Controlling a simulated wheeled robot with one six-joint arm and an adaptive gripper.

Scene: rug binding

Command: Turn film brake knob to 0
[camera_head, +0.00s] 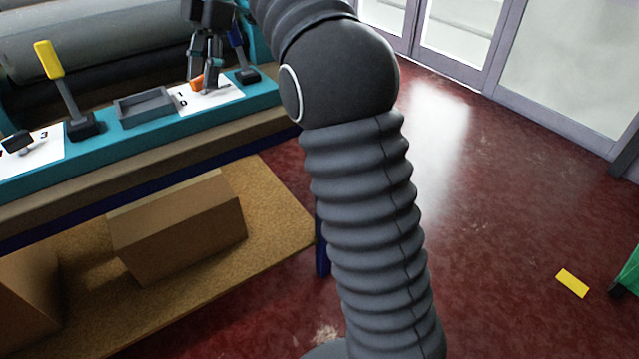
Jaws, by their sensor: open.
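An orange knob (197,83) sits on a white dial plate (222,96) on the teal console. Small marks that look like 1 and 0 show at the plate's left side. My gripper (204,78) points down over this plate, open, with its fingers at the orange knob. The fingers hide part of the knob, and I cannot tell whether they touch it. A black knob (17,141) sits on another white plate (40,150) marked with a 3 at the far left. No label naming the film brake is readable.
A yellow-handled lever (57,75) and a grey tray (145,108) stand on the console (105,144). Rollers lie behind. A cardboard box (180,228) is on the shelf below. The red floor at right is mostly clear.

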